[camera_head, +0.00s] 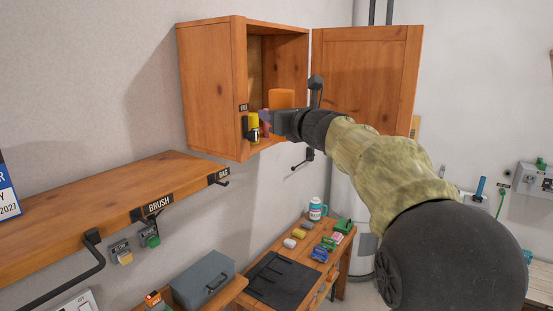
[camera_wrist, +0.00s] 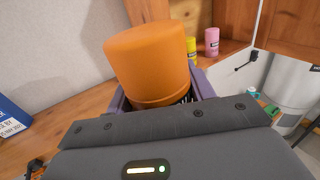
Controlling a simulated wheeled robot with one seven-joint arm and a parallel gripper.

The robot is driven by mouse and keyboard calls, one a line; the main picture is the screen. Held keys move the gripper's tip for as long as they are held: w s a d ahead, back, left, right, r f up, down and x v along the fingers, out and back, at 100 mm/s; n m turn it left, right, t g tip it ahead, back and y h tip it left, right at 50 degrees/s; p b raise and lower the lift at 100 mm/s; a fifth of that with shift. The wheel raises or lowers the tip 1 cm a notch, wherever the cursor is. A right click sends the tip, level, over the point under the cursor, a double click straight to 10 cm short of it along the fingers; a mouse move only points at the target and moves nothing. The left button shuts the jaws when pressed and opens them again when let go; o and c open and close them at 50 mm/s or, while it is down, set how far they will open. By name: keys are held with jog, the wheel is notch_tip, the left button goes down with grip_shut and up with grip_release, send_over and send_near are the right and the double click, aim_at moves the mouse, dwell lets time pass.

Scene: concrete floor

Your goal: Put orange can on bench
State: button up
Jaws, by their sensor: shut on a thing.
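The orange can (camera_head: 282,98) is in my gripper (camera_head: 268,122), in front of the open wall cabinet. In the wrist view, the orange can (camera_wrist: 150,62) is large and slightly tilted in the picture, between the purple fingers of my gripper (camera_wrist: 160,98). My gripper is shut on its lower part. The wooden bench (camera_head: 300,255) stands below the cabinet in the head view, well apart from the can. Its top carries a dark mat and several small things.
The cabinet (camera_head: 209,88) has its door (camera_head: 366,70) swung open to the right. A yellow can (camera_wrist: 191,50) and a pink can (camera_wrist: 211,42) stand in it. A wooden shelf (camera_head: 100,200) with hooks is at left. A grey toolbox (camera_head: 203,280) sits below.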

jog(key=w+a+f+n+g+y+b, duration=0.1)
jog(key=w+a+f, duration=0.15)
jog(key=f, duration=0.65)
jog(key=w+a+f+y+b, duration=0.1)
jog(key=a+f, duration=0.2)
jog(key=f, duration=0.6)
notch_tip(320, 180, down, 34)
jog(key=a+t+h+b, duration=0.1)
jog(key=a+h+b, duration=0.1)
jog(key=b, duration=0.1)
jog(key=s+d+f+m+t+h+b, duration=0.1)
jog(key=s+d+f+m+h, duration=0.15)
jog(key=f, duration=0.45)
jog(key=s+d+f+m+h+b, duration=0.1)
jog(key=s+d+f, duration=0.1)
jog(key=d+f, duration=0.3)
jog(key=s+d+f+m+t+h+b, duration=0.1)
jog(key=s+d+f+h, duration=0.1)
jog(key=f, duration=0.6)
jog(key=s+d+f+m+h+b, duration=0.2)
jog(key=s+d+f+h+b, duration=0.1)
jog(key=s+d, duration=0.8)
jog(key=shift+d+f, duration=0.15)
jog(key=shift+d, duration=0.95)
jog(key=shift+w, duration=0.1)
